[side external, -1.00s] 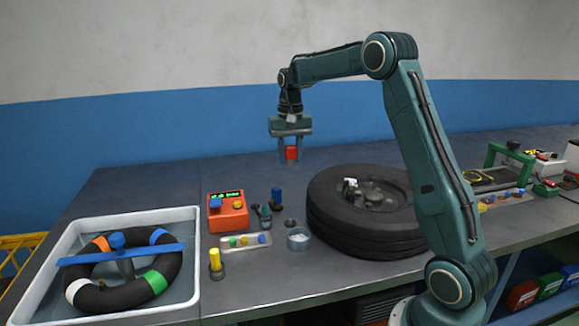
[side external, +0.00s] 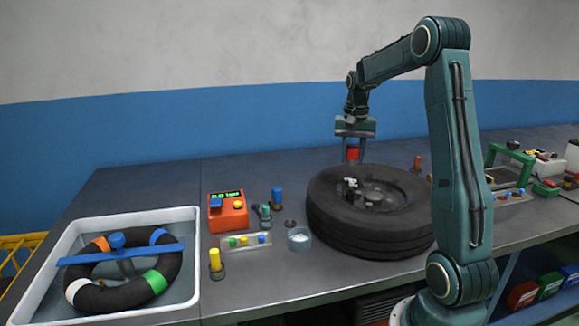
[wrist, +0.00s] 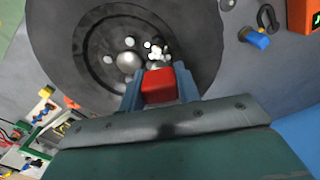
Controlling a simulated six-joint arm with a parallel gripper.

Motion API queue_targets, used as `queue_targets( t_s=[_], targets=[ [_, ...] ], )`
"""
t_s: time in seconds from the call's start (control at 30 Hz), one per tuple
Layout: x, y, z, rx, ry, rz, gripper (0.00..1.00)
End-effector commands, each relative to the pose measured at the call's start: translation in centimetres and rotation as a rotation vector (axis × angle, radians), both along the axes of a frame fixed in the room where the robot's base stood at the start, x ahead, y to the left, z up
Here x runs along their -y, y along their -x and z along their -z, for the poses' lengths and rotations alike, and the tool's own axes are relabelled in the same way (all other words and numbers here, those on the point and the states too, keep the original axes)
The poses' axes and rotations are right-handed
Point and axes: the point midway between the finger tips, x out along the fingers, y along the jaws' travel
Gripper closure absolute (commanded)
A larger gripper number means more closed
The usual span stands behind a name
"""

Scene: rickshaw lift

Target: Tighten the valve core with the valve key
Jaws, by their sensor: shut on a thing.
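My gripper (side external: 353,150) is shut on a red block-shaped piece, seemingly the handle of the valve key (side external: 353,154). In the wrist view the red key (wrist: 158,86) sits between the two blue-grey fingers; any lower tip is hidden. The black tyre (side external: 330,212) lies flat on the bench under the gripper, and the key is above its far part, apparently apart from it. Small whitish parts (side external: 351,184) stand near the hub, also visible in the wrist view (wrist: 155,50) just beyond the key. I cannot make out the valve core itself.
Left of the tyre are a clear cup (side external: 299,240), a tray of coloured caps (side external: 229,245), an orange gauge box (side external: 228,218) and a blue-topped peg (side external: 277,196). A water basin (side external: 192,260) holds an inner tube. A green frame (side external: 512,152) stands at right.

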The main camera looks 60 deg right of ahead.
Motion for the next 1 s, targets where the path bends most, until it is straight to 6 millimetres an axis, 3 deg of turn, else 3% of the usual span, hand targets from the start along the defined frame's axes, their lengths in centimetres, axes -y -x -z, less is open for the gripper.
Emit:
queue_targets(
  t_s=[0.47,1.0],
  targets=[
    [0.2,0.5,0.4,0.000,-0.001,0.012,0.86],
    [0.2,0.5,3.5,-0.002,-0.001,0.012,0.86]
  ],
)
